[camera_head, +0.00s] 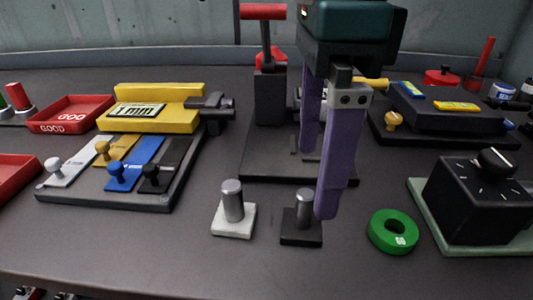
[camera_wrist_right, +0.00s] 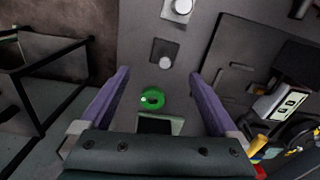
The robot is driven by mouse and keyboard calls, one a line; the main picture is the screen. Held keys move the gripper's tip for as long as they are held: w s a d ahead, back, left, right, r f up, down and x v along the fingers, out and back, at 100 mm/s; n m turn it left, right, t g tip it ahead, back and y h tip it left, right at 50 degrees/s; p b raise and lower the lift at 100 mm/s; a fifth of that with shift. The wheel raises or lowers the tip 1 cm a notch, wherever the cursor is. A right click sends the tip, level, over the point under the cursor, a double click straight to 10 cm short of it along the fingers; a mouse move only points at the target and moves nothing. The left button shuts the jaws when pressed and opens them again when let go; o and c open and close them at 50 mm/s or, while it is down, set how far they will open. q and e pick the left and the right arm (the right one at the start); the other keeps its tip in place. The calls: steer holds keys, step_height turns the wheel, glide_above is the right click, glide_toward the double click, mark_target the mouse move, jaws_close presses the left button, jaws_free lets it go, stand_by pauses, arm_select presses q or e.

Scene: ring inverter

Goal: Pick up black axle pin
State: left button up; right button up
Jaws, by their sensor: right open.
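The black axle pin (camera_head: 304,211) stands upright, a dark metal cylinder on a square black base, near the front middle of the table. It also shows in the right wrist view (camera_wrist_right: 165,54), ahead of the fingertips and between their lines. My right gripper (camera_head: 318,185) has its two purple fingers open and empty, pointing down. In the head view one fingertip overlaps the right side of the pin's base; I cannot tell the exact gap. Its fingers also frame the lower wrist view (camera_wrist_right: 160,76). My left gripper is not in view.
A similar pin on a white base (camera_head: 233,209) stands just left. A green ring (camera_head: 393,232) lies to the right, before a black dial box (camera_head: 479,201). A black press (camera_head: 270,95) stands behind. A board with coloured plates (camera_head: 105,196) is at left.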

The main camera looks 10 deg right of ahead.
mark_target(306, 193)
step_height(306, 193, down, 2)
steer(key=shift+w+a+f, duration=0.1)
steer(key=shift+a+f, duration=0.05)
steer(key=shift+f, duration=0.1)
steer(key=f, duration=0.5)
steer(key=shift+w+f, duration=0.3)
jaws_close()
stand_by(0.3)
